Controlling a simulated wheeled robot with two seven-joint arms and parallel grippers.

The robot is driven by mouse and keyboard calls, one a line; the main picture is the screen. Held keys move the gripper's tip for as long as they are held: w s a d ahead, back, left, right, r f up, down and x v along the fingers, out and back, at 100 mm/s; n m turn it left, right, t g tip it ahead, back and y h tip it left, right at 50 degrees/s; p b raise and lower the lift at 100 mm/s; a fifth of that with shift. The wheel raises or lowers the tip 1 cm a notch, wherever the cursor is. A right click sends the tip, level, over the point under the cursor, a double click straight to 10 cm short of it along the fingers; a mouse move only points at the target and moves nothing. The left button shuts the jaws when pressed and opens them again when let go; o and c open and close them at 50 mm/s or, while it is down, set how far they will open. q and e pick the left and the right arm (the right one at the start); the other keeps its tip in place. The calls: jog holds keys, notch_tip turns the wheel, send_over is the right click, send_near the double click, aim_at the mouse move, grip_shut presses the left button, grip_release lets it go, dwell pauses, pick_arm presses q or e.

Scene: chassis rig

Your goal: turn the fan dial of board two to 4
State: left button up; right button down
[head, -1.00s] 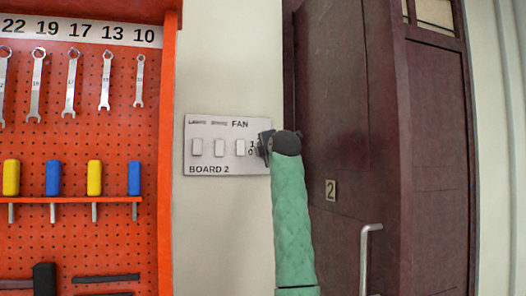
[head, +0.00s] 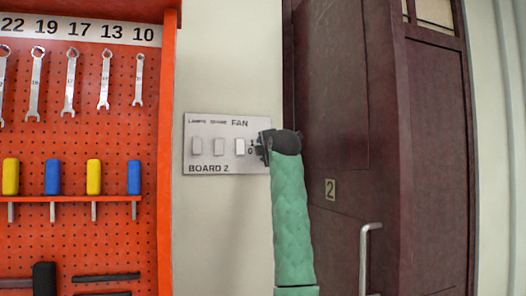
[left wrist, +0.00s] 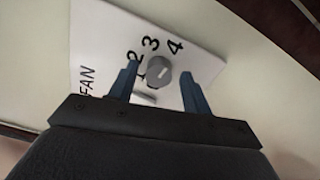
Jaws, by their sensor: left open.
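Board two (head: 215,171) is a pale panel on the wall, with "FAN" printed at its upper right. My left gripper (head: 265,148) is at the board's right edge and hides the fan dial in the head view. In the left wrist view the dial (left wrist: 157,80) is a round grey knob with a light mark, beside the numbers 2, 3 and 4. Which number the mark points to is hard to tell. My left gripper (left wrist: 158,70) is open, its two blue-grey fingers on either side of the dial. Contact cannot be told. My right gripper is out of view.
Several white rocker switches (head: 219,147) sit on the board left of the dial. An orange pegboard (head: 110,240) with wrenches and screwdrivers stands to the left. A dark red door (head: 345,100) marked 2, with a metal handle (head: 365,250), is close on the right.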

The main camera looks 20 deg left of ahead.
pick_arm(q)
jog(key=b+v, duration=0.1)
jog(key=v, duration=0.6)
jog(key=shift+s+d, duration=0.25)
jog(key=shift+s, duration=0.05)
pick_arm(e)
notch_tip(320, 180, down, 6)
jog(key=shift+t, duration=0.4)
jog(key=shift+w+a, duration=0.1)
